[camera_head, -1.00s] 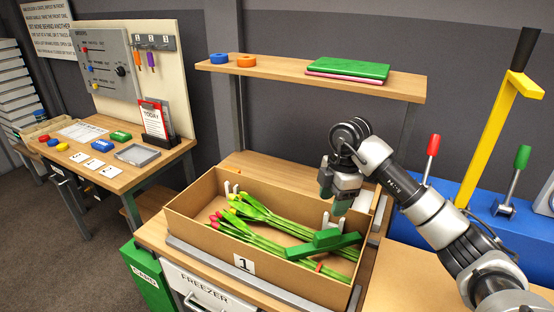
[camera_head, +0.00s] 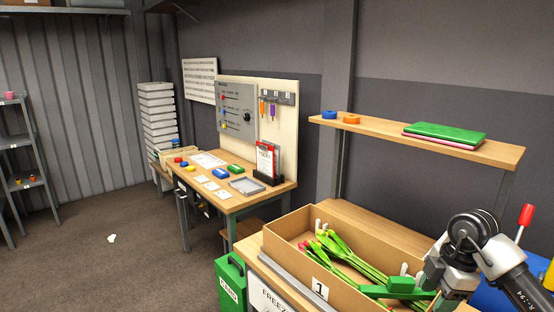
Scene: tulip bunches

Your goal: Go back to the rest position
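My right arm comes in at the right edge, with its gripper (camera_head: 440,280) low over the right end of the cardboard box. My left gripper is not in view.
A shelf (camera_head: 400,135) with tape rolls and a green book is above the box. A workbench (camera_head: 235,200) with a switch panel stands left of it. A green bin (camera_head: 230,285) is beside the box's table. Open floor (camera_head: 110,260) lies at the left.

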